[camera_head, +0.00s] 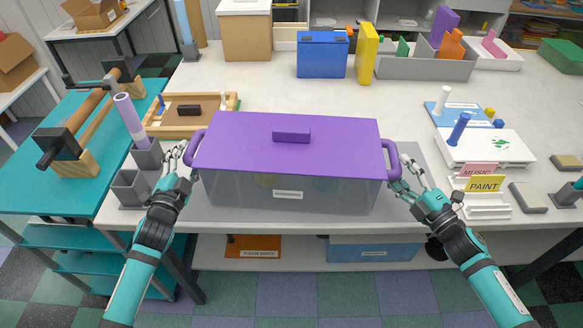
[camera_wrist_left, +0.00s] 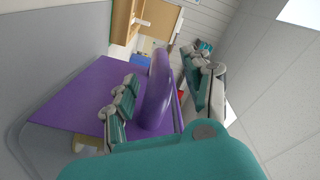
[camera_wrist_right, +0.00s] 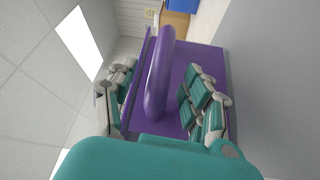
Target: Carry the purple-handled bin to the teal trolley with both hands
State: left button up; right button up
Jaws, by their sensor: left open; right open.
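The bin (camera_head: 290,198) has see-through grey walls, a purple lid and a purple handle at each end. It sits on the white worktable near its front edge. My left gripper (camera_head: 178,158) is open at the left handle (camera_head: 194,150); in the left wrist view that handle (camera_wrist_left: 158,90) lies between the spread fingers. My right gripper (camera_head: 410,174) is open at the right handle (camera_head: 393,160); in the right wrist view that handle (camera_wrist_right: 160,75) also lies between the spread fingers. The teal trolley (camera_head: 22,188) stands left of the table, with shelves below its top.
A roller device (camera_head: 85,117) on wooden supports stands on the trolley top. Grey cups (camera_head: 131,187) and a wooden tray (camera_head: 206,127) are left of the bin. Sign cards (camera_head: 485,184) and a white box (camera_head: 484,148) are at right. A blue box (camera_head: 321,55) stands behind.

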pick_arm(q)
jog(key=shift+w, duration=1.1)
pick_arm(e)
jog(key=shift+x, duration=1.05)
pick_arm(q)
jog(key=shift+c, duration=0.3)
pick_arm(e)
jog(key=shift+c, duration=0.3)
pick_arm(q)
grip_shut()
pick_arm(e)
grip_shut()
pick_arm(q)
jog(key=shift+r, duration=0.1)
pick_arm(e)
jog(key=shift+r, duration=0.1)
